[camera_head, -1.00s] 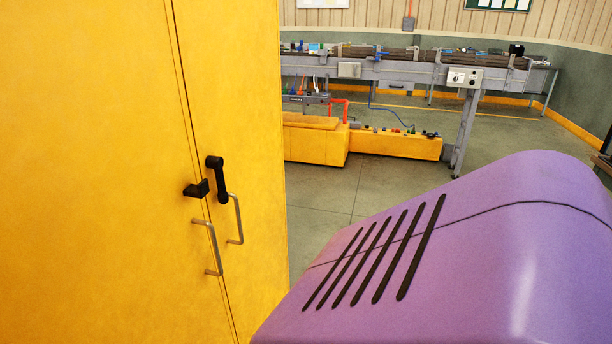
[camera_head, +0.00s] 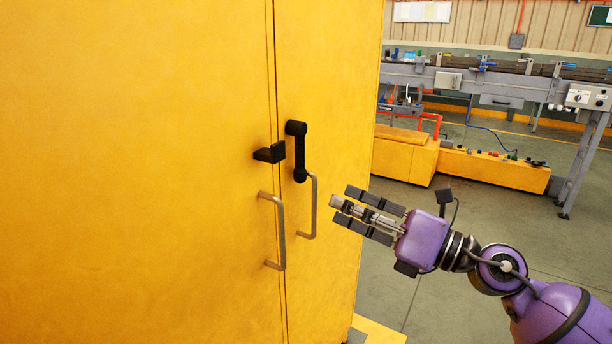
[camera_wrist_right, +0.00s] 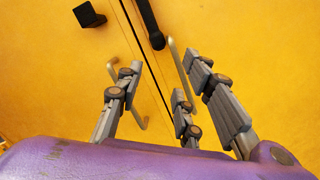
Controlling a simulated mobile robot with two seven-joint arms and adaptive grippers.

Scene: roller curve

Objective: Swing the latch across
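The black latch (camera_head: 298,152) is a bar on the right door of a yellow cabinet (camera_head: 200,80). It hangs upright from its pivot at the top. A black catch bracket (camera_head: 269,153) sits on the left door, just left of the latch and apart from it. My right gripper (camera_head: 348,208) is open and empty, to the right of and below the latch, fingers pointing at the doors. In the right wrist view the latch (camera_wrist_right: 150,22) and catch (camera_wrist_right: 89,15) show at the top, beyond the spread fingers (camera_wrist_right: 170,85). My left gripper is not in view.
Two metal door handles, a left one (camera_head: 281,232) and a right one (camera_head: 313,207), stick out below the latch. A grey conveyor (camera_head: 480,85) and yellow boxes (camera_head: 495,168) stand behind at right. The floor (camera_head: 440,290) right of the cabinet is open.

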